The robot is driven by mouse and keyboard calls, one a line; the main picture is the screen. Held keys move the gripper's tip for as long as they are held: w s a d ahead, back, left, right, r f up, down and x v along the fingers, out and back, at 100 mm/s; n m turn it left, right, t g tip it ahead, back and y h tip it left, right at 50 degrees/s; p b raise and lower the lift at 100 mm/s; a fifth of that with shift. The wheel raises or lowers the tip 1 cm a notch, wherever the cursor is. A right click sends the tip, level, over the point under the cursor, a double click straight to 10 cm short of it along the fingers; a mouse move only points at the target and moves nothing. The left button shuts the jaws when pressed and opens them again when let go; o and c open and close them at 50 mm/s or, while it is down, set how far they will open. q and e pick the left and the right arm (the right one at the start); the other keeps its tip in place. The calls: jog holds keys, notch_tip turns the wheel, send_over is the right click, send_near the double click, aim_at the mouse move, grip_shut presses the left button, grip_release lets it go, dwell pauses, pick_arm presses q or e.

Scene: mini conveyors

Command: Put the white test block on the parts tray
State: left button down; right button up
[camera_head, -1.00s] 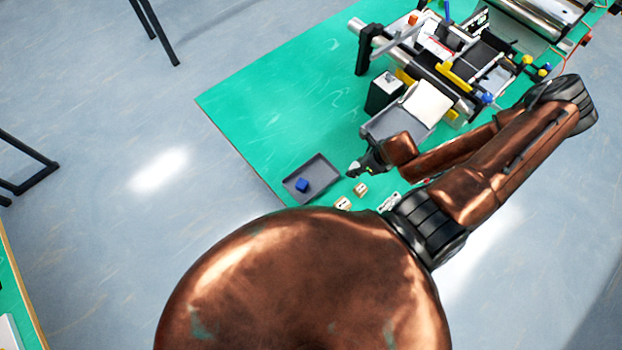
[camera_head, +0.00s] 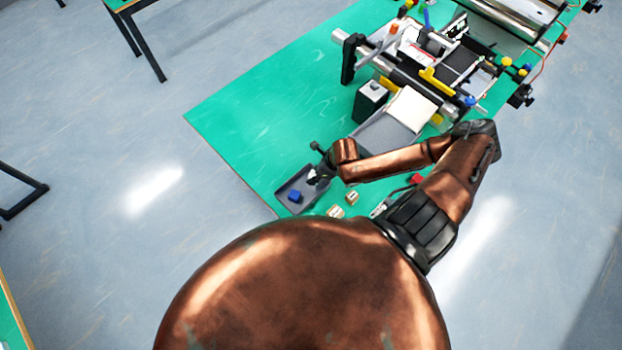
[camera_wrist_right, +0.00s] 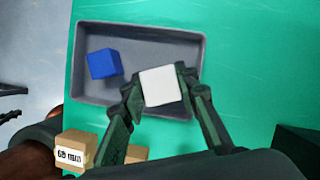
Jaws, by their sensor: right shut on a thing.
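The white test block (camera_wrist_right: 161,87) is between the two fingers of my right gripper (camera_wrist_right: 160,95) in the right wrist view. My right gripper (camera_head: 315,178) is shut on it. The parts tray (camera_wrist_right: 195,50) is a shallow grey tray on the green table; in the head view (camera_head: 283,192) the right gripper is at its upper right part. The block appears over the tray's right part, and I cannot tell how high above the tray floor. A blue block (camera_wrist_right: 104,64) lies in the tray's left part, and it also shows in the head view (camera_head: 294,196). My left gripper is out of view.
Small labelled boxes, one (camera_head: 352,197) beside another (camera_head: 335,211), stand close to the tray's right. A grey chute (camera_head: 385,136), a black box (camera_head: 370,100) and the conveyor machine (camera_head: 440,70) stand farther back.

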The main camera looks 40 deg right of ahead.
jog(key=shift+w+a+f, duration=0.15)
jog(key=shift+w+f, duration=0.3)
jog(key=shift+f, duration=0.05)
jog(key=shift+w+a+f, duration=0.1)
jog(key=shift+w+f, duration=0.05)
jog(key=shift+f, duration=1.65)
jog(key=o, duration=1.1)
jog(key=shift+o, duration=0.2)
jog(key=v, duration=1.2)
